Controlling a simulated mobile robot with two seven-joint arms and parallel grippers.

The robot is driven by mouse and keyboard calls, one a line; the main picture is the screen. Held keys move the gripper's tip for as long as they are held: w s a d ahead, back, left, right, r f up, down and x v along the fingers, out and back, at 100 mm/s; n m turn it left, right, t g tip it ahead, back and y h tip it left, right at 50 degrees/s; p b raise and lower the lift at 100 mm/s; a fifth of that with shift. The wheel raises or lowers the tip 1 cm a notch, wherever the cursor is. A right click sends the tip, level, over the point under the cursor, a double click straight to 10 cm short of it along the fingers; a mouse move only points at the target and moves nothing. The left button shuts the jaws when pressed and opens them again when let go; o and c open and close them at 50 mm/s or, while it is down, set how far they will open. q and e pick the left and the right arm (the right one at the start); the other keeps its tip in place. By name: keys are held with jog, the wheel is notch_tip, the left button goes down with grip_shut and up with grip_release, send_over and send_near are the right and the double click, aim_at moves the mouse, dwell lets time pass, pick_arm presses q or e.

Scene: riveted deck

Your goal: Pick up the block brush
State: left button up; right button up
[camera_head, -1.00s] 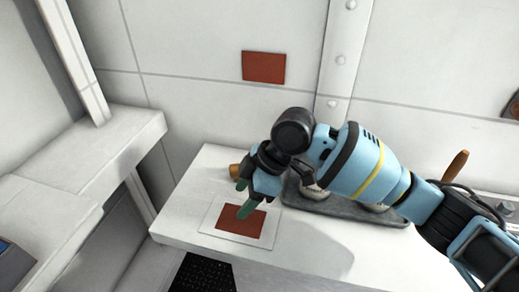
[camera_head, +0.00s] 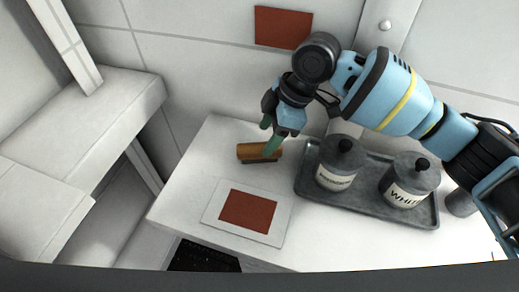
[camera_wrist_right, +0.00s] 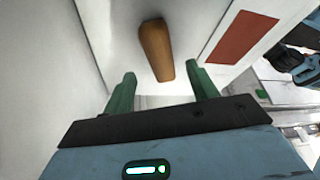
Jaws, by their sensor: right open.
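The block brush (camera_head: 258,152) has a wooden brown block with a dark underside, and lies on the white worktop behind the framed red panel. It also shows in the right wrist view (camera_wrist_right: 156,48), ahead of the gap between my fingers. My right gripper (camera_head: 270,137) has green fingers and is open just above the brush in the head view; one finger overlaps the brush's right end. In the wrist view my right gripper (camera_wrist_right: 162,86) has nothing between its fingertips. I cannot tell whether a finger touches the brush. My left gripper is not in view.
A grey tray (camera_head: 310,190) with two lidded, labelled jars (camera_head: 340,165) (camera_head: 408,182) stands right of the brush. A flat white panel with a red centre (camera_head: 248,211) lies in front. The wall is behind. The worktop left of the brush is clear.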

aim_at(260, 146)
jog(key=shift+a+f, duration=0.1)
jog(key=shift+f, duration=0.1)
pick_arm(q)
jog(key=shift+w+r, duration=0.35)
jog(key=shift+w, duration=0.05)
pick_arm(e)
jog(key=shift+x, duration=2.35)
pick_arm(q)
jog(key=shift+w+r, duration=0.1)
pick_arm(e)
jog(key=shift+f, duration=0.15)
jog(key=shift+c, duration=0.2)
jog(key=c, duration=1.2)
jog(key=shift+o, duration=0.2)
